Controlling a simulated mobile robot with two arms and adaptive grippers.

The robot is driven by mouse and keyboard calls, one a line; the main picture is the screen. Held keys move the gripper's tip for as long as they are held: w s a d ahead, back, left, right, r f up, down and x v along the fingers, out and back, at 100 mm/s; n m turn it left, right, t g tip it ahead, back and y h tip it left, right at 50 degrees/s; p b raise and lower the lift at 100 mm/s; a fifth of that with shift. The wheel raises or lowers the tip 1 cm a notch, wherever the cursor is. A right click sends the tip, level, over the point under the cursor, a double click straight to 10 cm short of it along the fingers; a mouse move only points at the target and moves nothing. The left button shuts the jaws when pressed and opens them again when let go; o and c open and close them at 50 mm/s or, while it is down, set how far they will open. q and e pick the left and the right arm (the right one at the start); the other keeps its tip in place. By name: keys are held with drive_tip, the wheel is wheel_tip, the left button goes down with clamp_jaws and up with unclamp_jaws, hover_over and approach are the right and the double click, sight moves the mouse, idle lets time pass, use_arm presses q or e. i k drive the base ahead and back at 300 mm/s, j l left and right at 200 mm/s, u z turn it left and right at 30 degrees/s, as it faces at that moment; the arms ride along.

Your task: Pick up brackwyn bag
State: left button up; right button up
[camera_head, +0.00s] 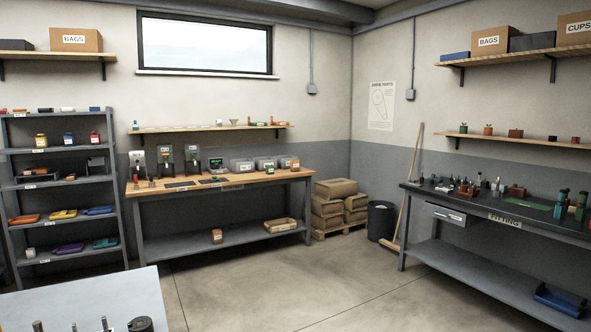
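No bag here carries a name I can read, so I cannot tell which one is the brackwyn bag. Flat coloured packets lie on the grey shelf rack at left: an orange one (25,218), a yellow one (63,214), a blue one (97,210), a purple one (68,249) and a green one (105,242). Brown sacks (327,207) are stacked on a pallet in the back corner. A small brown item (216,236) stands on the lower shelf of the wooden-topped bench. Neither of my grippers is in view.
The wooden-topped bench (240,182) stands along the back wall, with machines and containers on it. A dark bench (500,215) labelled FITTING stands at right. A pale table (85,298) fills the lower left. A bin (380,222) and broom stand in the corner. The middle floor is clear.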

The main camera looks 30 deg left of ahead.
sight(294, 163)
drive_tip(key=i+j+u, duration=0.2)
drive_tip(key=i, duration=0.4)
drive_tip(key=i+l+u, duration=0.2)
drive_tip(key=i, duration=2.5)
drive_tip(key=i+j, duration=0.1)
drive_tip(key=i, duration=2.7)
